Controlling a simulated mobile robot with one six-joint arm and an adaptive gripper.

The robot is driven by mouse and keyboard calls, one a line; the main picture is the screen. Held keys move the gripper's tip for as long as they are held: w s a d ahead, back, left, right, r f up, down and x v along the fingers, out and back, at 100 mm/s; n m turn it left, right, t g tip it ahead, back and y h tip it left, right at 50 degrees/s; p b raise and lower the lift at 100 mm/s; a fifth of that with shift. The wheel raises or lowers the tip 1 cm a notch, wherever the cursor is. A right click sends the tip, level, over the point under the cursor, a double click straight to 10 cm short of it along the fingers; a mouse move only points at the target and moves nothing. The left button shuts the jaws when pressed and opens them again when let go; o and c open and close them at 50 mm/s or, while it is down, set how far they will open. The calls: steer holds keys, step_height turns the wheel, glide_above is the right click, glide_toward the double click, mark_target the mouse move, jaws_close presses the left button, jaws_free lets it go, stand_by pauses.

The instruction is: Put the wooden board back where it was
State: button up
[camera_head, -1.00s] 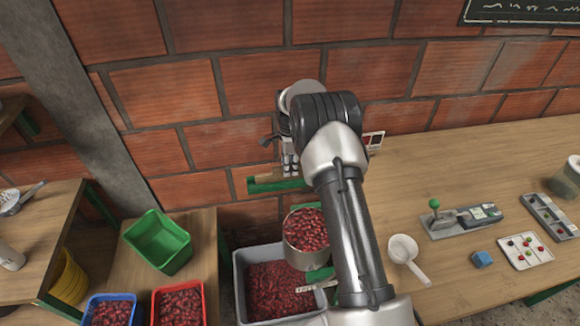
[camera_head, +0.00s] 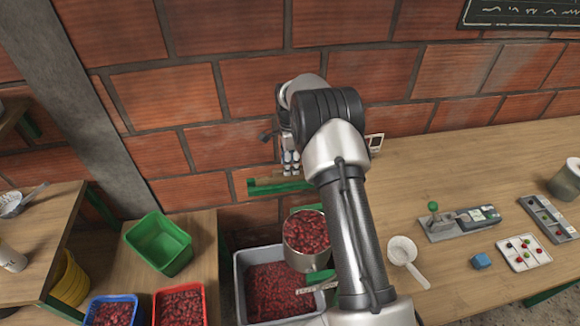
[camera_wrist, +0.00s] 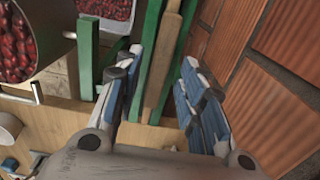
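In the wrist view, a narrow wooden board (camera_wrist: 164,60) stands on edge between the two fingers of my gripper (camera_wrist: 158,68), beside a green bar (camera_wrist: 143,58). The fingers have blue-and-white pads and stand wide apart. Gaps show beside the board, and I cannot see either pad pressing on it. In the head view, my gripper (camera_head: 290,162) hangs near the brick wall, just above a green rail (camera_head: 280,187). My forearm hides much of the area to its right.
A metal pot of red cherries (camera_head: 307,232) stands left of my arm, above a grey crate (camera_head: 242,290) of cherries. The brick wall (camera_wrist: 275,95) is close to the right finger. A white strainer (camera_head: 402,250) and a green-knobbed device (camera_head: 458,221) lie on the wooden table (camera_head: 450,155).

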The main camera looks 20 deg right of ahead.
steer(key=s+a+r+n+t+p, duration=0.1)
steer(key=s+a+r+n, duration=0.1)
steer(key=r, duration=0.8)
steer(key=s+a+r+n+p, duration=0.1)
steer(key=s+a+r+n, duration=0.15)
steer(key=r, duration=0.75)
steer(key=s+a+r+n+t, duration=0.1)
steer(key=s+a+r+n, duration=0.3)
steer(key=s+r, duration=0.55)
steer(key=s+a+n+t, duration=0.1)
steer(key=s+n, duration=0.5)
steer(key=s, duration=0.7)
steer(key=s+a+f+n+t, duration=0.1)
steer(key=s+a+n, duration=0.2)
steer(key=s, duration=0.9)
steer(key=n, duration=0.2)
steer(key=shift+s+a+n+t, duration=0.15)
steer(key=shift+s+n+t, duration=0.15)
steer(key=shift+s+n, duration=0.05)
